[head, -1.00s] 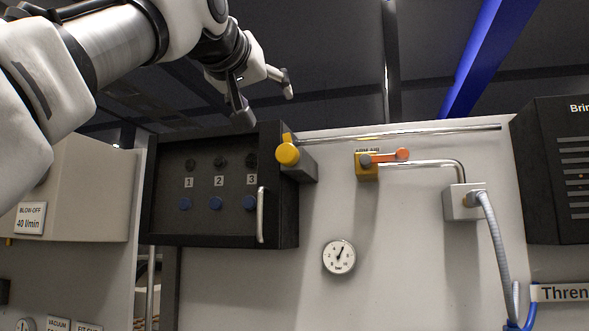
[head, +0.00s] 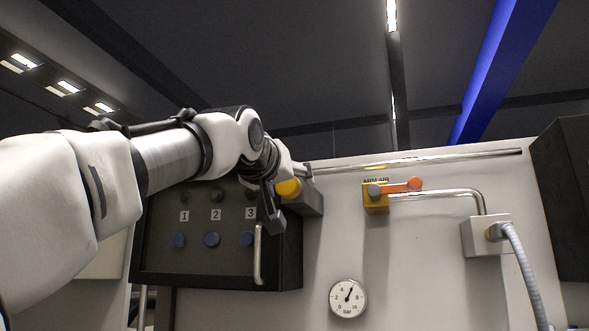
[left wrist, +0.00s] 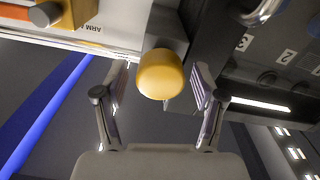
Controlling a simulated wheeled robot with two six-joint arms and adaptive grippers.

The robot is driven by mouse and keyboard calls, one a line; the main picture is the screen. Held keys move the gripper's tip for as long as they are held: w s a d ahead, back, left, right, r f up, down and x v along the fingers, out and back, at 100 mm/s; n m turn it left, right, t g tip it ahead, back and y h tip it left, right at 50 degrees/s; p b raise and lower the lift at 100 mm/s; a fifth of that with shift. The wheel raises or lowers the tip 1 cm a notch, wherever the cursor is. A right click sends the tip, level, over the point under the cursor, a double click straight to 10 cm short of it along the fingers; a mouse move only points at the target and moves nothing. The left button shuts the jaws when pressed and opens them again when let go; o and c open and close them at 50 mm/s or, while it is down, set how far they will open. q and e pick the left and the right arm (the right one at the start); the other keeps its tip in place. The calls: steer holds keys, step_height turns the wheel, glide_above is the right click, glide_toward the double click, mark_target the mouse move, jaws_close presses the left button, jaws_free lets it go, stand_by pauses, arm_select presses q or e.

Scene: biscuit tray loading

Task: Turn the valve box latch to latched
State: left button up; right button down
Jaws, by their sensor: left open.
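The valve box (head: 215,272) is a dark box with numbered blue knobs and a vertical bar handle. Its latch, a round yellow knob (head: 289,188) on a grey block (head: 309,203), is at the box's upper right edge. My left gripper (head: 282,197) is at the latch, its dark finger partly in front of the box. In the left wrist view, the yellow knob (left wrist: 160,74) shows between the two open fingers, with a gap visible on both sides. Whether the knob is level with the fingertips is hard to tell. My right gripper is not in view.
An orange lever on a yellow valve (head: 376,198) labelled ARM AIR is to the right, with a pipe to a grey box (head: 484,236). A pressure gauge (head: 348,298) sits below. A metal rail (head: 430,156) runs along the panel's top edge. The panel between is bare.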

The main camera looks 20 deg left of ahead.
arm_select(q)
steer(key=shift+w+f, duration=0.15)
steer(key=shift+w, duration=0.1)
steer(key=c, duration=1.2)
steer(key=shift+o, duration=0.2)
steer(key=shift+n, duration=0.3)
steer(key=n, duration=1.1)
steer(key=shift+a, duration=0.1)
steer(key=shift+f+n, duration=0.1)
steer(key=shift+n, duration=1.9)
